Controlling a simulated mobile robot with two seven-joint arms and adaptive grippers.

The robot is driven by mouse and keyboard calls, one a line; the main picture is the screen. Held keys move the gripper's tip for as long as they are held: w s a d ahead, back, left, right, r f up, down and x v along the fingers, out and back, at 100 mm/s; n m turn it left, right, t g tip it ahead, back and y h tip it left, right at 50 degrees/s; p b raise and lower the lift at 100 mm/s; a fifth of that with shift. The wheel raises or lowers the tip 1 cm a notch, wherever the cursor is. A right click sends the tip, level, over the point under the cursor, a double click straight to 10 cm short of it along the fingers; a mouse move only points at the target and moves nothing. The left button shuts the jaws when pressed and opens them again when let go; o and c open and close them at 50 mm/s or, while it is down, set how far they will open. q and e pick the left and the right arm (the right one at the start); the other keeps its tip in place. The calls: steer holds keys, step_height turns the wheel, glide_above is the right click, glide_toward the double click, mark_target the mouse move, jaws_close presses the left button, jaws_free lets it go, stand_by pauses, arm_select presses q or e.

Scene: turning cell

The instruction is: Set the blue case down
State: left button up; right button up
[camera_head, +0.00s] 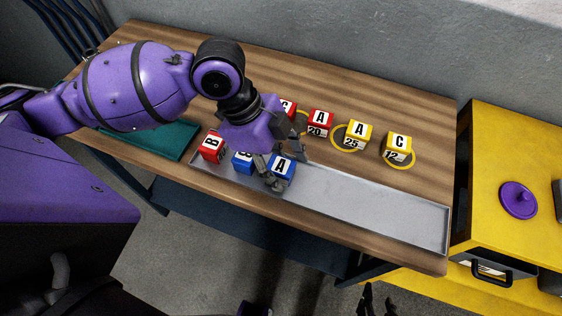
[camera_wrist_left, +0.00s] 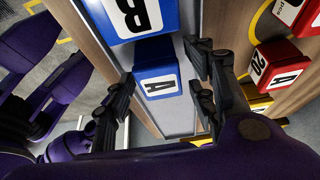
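A blue case marked A (camera_head: 281,168) sits at the left part of the grey metal tray (camera_head: 365,208), and it also shows in the left wrist view (camera_wrist_left: 157,85). My left gripper (camera_head: 274,172) is over it, with its fingers on either side. In the wrist view the fingers (camera_wrist_left: 162,75) are spread, with tray showing between the case and the right finger. A second blue case marked B (camera_head: 243,162) stands beside it to the left. My right gripper (camera_head: 377,300) is at the bottom edge, its fingers apart and empty.
A red case (camera_head: 211,147) stands at the tray's left end. Red (camera_head: 320,122) and yellow cases (camera_head: 357,135) stand behind the tray, some in yellow rings. A teal mat (camera_head: 165,138) lies at left. The tray's right part is clear. A yellow cabinet (camera_head: 500,200) adjoins at right.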

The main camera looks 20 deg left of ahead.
arm_select(q)
steer(key=p+v, duration=0.1)
steer(key=v, duration=1.1)
